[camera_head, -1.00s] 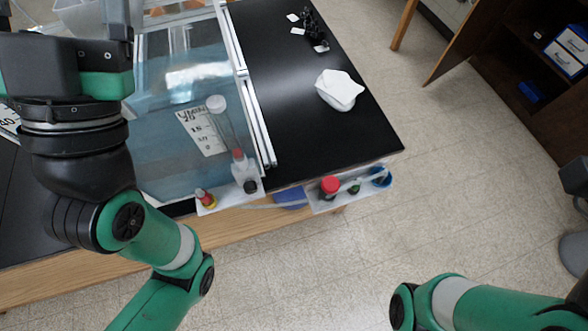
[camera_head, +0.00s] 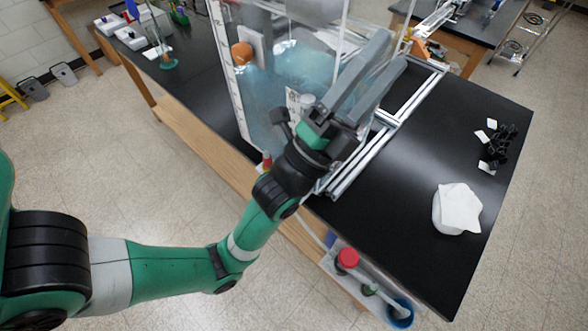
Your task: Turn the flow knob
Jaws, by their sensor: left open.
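My left gripper (camera_head: 389,54) is open, its two long grey fingers pointing up and right with nothing visible between them. It is in front of the clear, blue-tinted enclosure (camera_head: 277,75) on the black bench. I cannot pick out the flow knob for certain: my gripper and forearm cover much of the fittings along the bench's front edge. A small red fitting (camera_head: 266,161) shows just left of my wrist. A red round cap (camera_head: 347,258) sits on the white front shelf at the lower right, apart from the gripper. My right gripper is not in view.
A white cloth-like bundle (camera_head: 458,208) and black clips with white tags (camera_head: 497,146) lie on the bench at right. Metal extrusion rails (camera_head: 366,163) border the enclosure. A blue cup (camera_head: 399,312) sits on the front shelf. The black bench top between the rails and the bundle is clear.

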